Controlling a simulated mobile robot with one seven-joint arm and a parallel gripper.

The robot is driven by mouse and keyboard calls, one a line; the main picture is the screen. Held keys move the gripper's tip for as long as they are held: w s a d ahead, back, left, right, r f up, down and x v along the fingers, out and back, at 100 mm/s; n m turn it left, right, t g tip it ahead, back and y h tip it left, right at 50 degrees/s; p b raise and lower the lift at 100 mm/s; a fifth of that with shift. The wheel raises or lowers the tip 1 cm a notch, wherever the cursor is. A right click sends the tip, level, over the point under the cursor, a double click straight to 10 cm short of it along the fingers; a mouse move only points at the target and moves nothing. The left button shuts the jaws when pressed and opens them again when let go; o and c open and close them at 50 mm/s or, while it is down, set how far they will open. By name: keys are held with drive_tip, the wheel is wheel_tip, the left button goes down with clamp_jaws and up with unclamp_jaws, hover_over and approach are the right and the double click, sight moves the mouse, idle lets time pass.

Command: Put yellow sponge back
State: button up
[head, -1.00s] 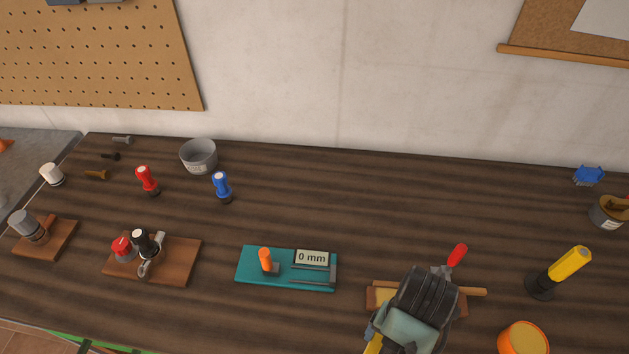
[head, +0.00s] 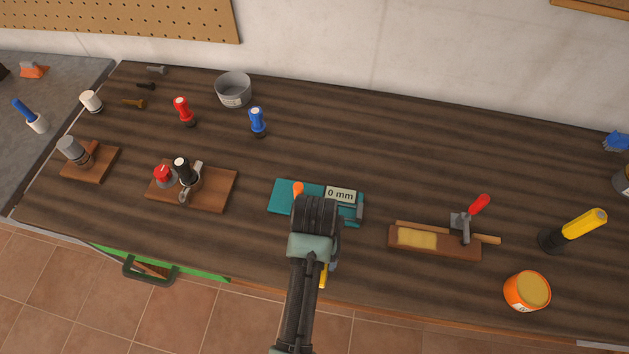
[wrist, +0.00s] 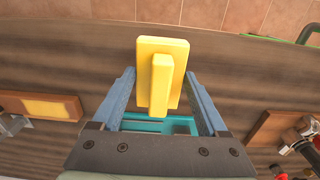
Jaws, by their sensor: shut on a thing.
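The yellow sponge (wrist: 176,52) is a flat yellow block with a bar-like handle. It sits between the blue fingers of my gripper (wrist: 160,78), which is shut on it. In the head view only a small yellow piece of the sponge (head: 323,276) shows below my gripper, near the bench's front edge. My wrist hides the rest of the sponge and the fingers there. My gripper is in front of the teal gauge board (head: 285,206) reading 0 mm, left of a wooden block (head: 436,250) with a yellow patch on top.
A red-handled tool (head: 479,206) stands at the wooden block. An orange tin (head: 522,295) and a yellow-handled tool (head: 580,229) are to its right. A wooden board with knobs (head: 215,196) is at left. The bench behind the gauge is clear. An open green drawer (head: 205,270) juts out below.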

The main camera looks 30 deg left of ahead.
drive_tip(key=shift+f, duration=1.85)
drive_tip(key=shift+f, duration=0.2)
drive_tip(key=o, duration=1.1)
wheel_tip(320, 180, up, 12)
drive_tip(key=shift+r, duration=0.25)
